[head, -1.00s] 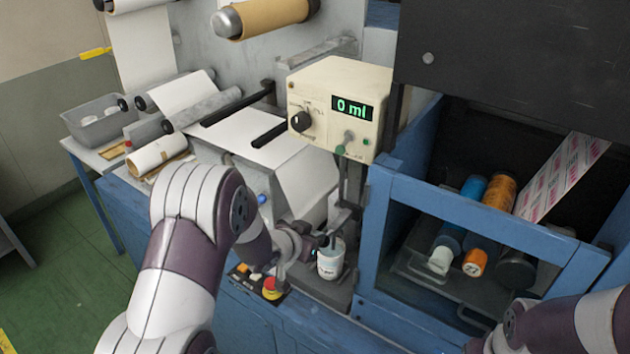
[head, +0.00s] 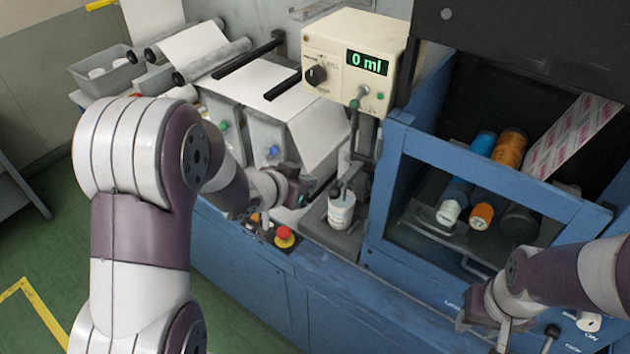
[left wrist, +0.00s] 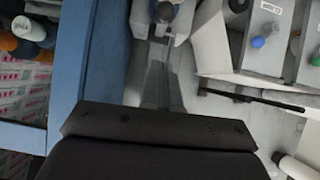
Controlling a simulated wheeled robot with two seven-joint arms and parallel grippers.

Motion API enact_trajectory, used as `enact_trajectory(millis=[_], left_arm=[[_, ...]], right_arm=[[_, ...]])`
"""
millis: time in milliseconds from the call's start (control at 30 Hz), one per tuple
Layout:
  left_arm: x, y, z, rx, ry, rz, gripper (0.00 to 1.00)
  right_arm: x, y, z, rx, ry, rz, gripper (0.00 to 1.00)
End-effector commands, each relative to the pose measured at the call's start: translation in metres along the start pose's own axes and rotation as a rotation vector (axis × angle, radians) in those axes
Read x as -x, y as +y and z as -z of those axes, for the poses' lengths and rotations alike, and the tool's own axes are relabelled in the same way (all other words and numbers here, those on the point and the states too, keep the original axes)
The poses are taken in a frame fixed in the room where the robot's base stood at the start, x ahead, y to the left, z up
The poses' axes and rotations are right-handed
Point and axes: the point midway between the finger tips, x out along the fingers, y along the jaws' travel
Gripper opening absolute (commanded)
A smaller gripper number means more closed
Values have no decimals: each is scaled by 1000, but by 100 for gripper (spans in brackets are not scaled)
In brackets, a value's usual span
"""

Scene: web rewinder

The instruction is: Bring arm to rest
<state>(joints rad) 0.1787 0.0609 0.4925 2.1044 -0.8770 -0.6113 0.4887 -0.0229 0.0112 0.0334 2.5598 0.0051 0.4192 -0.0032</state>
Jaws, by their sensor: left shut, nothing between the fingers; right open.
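My left arm comes in from the left in the head view, bent at a large white and purple joint. My left gripper (head: 305,188) is shut and empty, a little left of the white cup (head: 341,212) and apart from it. Its fingertips are small and partly hard to make out. The cup stands upright on a grey ledge under the cream dosing box (head: 352,60), whose display reads 0 ml. In the left wrist view a dark gripper body fills the bottom. My right gripper (head: 492,322) is open and empty at the lower right, in front of the blue cabinet.
A red stop button (head: 284,237) sits on the machine's front edge below my left gripper. The blue frame (head: 480,170) encloses blue and orange rolls on the right. A grey bin (head: 105,72) stands at the back left. Green floor (head: 50,235) is open on the left.

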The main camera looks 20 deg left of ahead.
Motion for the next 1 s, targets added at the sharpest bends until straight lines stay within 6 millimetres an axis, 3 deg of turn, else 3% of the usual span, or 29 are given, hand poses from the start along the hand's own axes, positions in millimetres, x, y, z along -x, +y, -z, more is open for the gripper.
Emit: enact_trajectory(millis=[633, 667, 733, 800, 867, 900, 1000], left_arm=[[7, -2, -3, -25, -16, 10, 0], [8, -7, -9, -36, -45, 33, 0], [16, -24, -40, -26, -177, 132, 0], [40, -35, -82, 28, -381, 248, 0], [66, -25, -118, 96, -565, 294, 0], [83, -11, -138, 145, -672, 296, 0], [114, 29, -166, 252, -844, 253, 0]], right_arm=[[0, 0, 0, 0, 0, 0, 43], [0, 0, 0, 0, 0, 0, 43], [0, 0, 0, 0, 0, 0, 43], [-3, 0, 0, 0, 0, 0, 43], [-9, 0, -1, 0, 0, 0, 43], [-13, 0, -2, 0, 0, 0, 43], [-21, 0, -2, 0, 0, 0, 43]])
